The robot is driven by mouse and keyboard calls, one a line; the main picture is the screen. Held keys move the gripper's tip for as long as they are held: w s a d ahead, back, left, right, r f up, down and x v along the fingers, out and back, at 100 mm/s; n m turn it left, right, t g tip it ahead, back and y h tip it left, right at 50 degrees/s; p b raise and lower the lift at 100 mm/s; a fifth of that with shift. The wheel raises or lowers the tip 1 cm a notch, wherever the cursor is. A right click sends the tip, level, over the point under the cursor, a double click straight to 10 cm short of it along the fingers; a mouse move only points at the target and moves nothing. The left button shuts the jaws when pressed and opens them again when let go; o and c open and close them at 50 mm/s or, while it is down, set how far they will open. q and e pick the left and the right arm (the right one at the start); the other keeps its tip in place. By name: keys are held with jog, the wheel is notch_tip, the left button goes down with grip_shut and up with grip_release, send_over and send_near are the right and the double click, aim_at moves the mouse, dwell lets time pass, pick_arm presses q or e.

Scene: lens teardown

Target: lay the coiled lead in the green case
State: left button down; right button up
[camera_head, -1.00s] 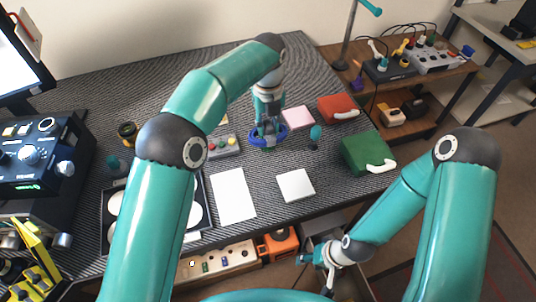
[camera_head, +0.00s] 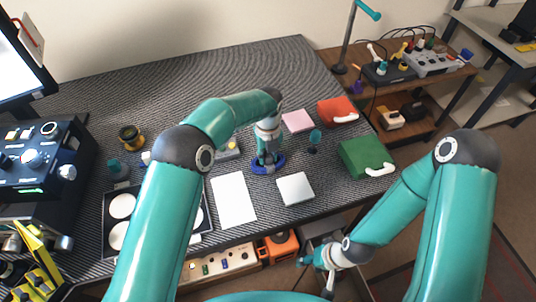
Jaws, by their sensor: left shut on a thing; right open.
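The coiled lead (camera_head: 257,169) is a blue ring at the middle of the table. My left gripper (camera_head: 267,160) reaches down over it and is shut on it. Whether the coil touches the table or hangs just above it, I cannot tell. The green case (camera_head: 360,154) lies at the right edge of the table, with a white handle towards its front. It looks closed, and the coil is to its left, apart from it. My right gripper (camera_head: 322,262) is open and empty, low in front of the table, below the edge.
A white pad (camera_head: 295,189) and a white sheet (camera_head: 232,199) lie in front of the coil. A pink pad (camera_head: 297,121), a red case (camera_head: 338,111) and a small teal-headed item (camera_head: 314,139) stand between and behind. A dark tray (camera_head: 180,236) lies at the left.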

pick_arm(q)
jog(key=shift+f, duration=0.15)
jog(key=c, duration=1.3)
grip_release()
jog(key=o, duration=0.4)
